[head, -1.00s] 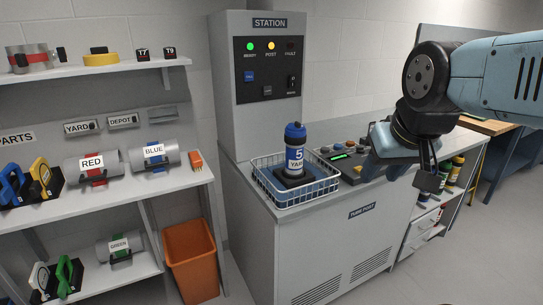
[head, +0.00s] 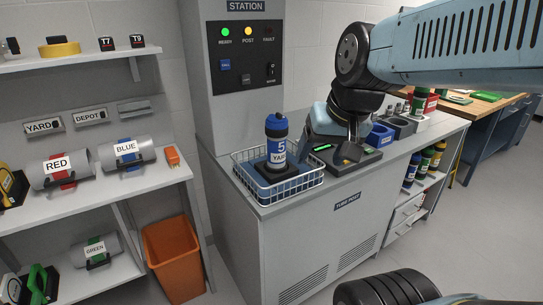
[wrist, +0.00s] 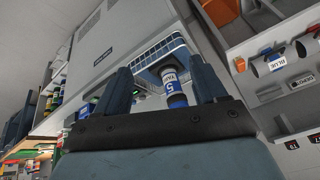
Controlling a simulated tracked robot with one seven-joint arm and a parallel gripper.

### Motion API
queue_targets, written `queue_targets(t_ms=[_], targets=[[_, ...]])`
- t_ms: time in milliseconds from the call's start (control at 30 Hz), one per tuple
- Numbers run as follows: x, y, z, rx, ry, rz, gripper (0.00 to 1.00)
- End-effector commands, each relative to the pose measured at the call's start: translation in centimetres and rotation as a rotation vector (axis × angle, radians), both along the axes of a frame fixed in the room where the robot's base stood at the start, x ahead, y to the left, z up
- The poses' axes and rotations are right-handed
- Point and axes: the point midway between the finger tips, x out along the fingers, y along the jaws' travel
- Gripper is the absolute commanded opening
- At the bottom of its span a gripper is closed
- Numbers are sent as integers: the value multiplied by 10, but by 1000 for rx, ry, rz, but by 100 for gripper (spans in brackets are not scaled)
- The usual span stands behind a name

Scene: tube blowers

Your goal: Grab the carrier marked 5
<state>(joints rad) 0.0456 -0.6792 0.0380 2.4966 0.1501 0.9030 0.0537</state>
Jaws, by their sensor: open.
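The carrier marked 5 (head: 277,146) is a blue and white cylinder with a dark blue cap and a YARD label. It stands upright on a dark base in a white wire basket (head: 239,178) on the station counter. My gripper (head: 346,152) is to the right of the carrier, over the keypad panel, and apart from it. In the wrist view the carrier (wrist: 173,88) shows beyond and between the two open, empty fingers (wrist: 165,82), closer to the right one.
The station cabinet (head: 245,80) rises behind the basket. A control panel (head: 335,160) lies right of the basket, with blue and grey bins (head: 381,135) further right.

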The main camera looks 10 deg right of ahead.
Motion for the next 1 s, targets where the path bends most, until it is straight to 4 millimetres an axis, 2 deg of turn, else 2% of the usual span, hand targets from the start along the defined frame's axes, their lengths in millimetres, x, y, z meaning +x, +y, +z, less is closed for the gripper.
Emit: queue_targets(t_ms=[33,267,400,533,767,1000], targets=[[8,5,-8,63,39,-47,76],[47,34,-35,417,202,-319,98],[77,44,-48,633,294,-507,98],[108,45,-59,832,371,-694,98],[168,27,-80,1186,483,-1048,98],[226,-21,-111,1544,556,-1425,98]])
